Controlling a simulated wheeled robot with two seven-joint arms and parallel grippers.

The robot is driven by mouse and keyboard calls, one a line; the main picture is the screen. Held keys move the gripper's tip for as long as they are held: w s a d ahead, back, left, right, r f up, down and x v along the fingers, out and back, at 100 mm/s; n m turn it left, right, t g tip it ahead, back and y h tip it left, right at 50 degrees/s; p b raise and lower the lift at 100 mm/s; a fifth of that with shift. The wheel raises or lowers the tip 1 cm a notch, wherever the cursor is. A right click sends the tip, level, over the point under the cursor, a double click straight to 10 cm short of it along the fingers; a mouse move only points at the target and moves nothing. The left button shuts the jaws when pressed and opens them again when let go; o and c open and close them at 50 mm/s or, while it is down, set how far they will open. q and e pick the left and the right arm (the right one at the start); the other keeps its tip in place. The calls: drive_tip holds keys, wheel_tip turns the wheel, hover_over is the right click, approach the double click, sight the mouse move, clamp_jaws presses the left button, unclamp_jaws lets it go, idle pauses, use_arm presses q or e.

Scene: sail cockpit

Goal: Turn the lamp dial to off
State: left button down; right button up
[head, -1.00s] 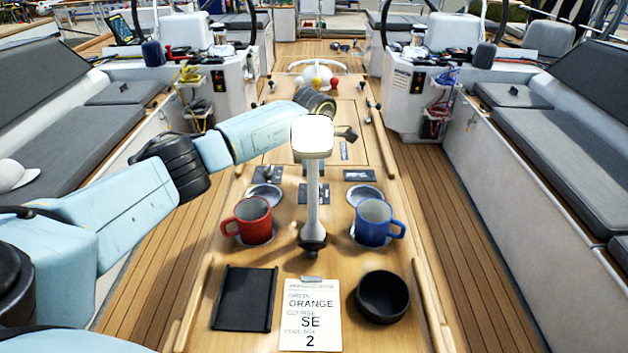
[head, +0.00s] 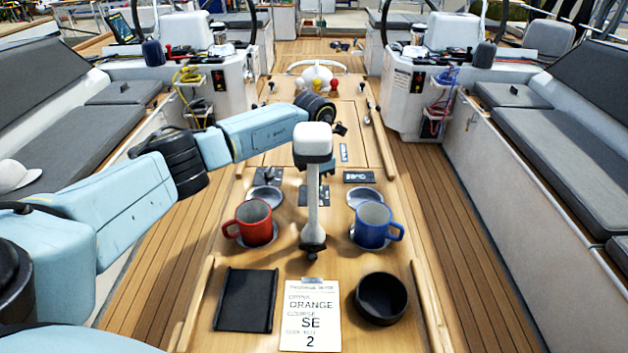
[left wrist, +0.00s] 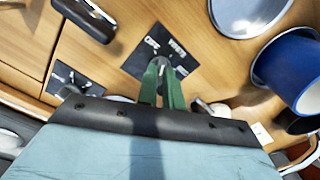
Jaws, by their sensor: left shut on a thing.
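The lamp (head: 312,200) stands upright on the table, a white post with a white head that is dark underneath and does not glow. Behind it in the head view, a black dial plate (head: 303,194) is partly covered by the post. In the left wrist view the plate (left wrist: 139,62) shows white lettering. My left gripper (left wrist: 163,66) has its green fingers closed together on a small dial over the plate; the fingers hide most of the dial and where it points. My right gripper is in no view.
A red mug (head: 252,222) and a blue mug (head: 375,224) stand either side of the lamp. Nearer are a black tray (head: 245,300), a card (head: 310,318) and a black bowl (head: 382,298). Two more black plates (head: 267,174) (head: 359,177) flank the dial plate.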

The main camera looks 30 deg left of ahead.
use_arm(q)
drive_tip(key=n+p, duration=0.1)
drive_tip(key=n, duration=0.5)
drive_tip(key=shift+r+p, duration=0.1)
drive_tip(key=shift+p, duration=0.25)
idle(0.4)
drive_tip(key=c, duration=1.5)
unclamp_jaws()
drive_tip(key=shift+c, duration=0.2)
wheel_tip(320, 180, up, 13)
drive_tip(key=shift+r+b, duration=0.15)
drive_tip(key=shift+b, duration=0.2)
drive_tip(key=shift+r, duration=0.1)
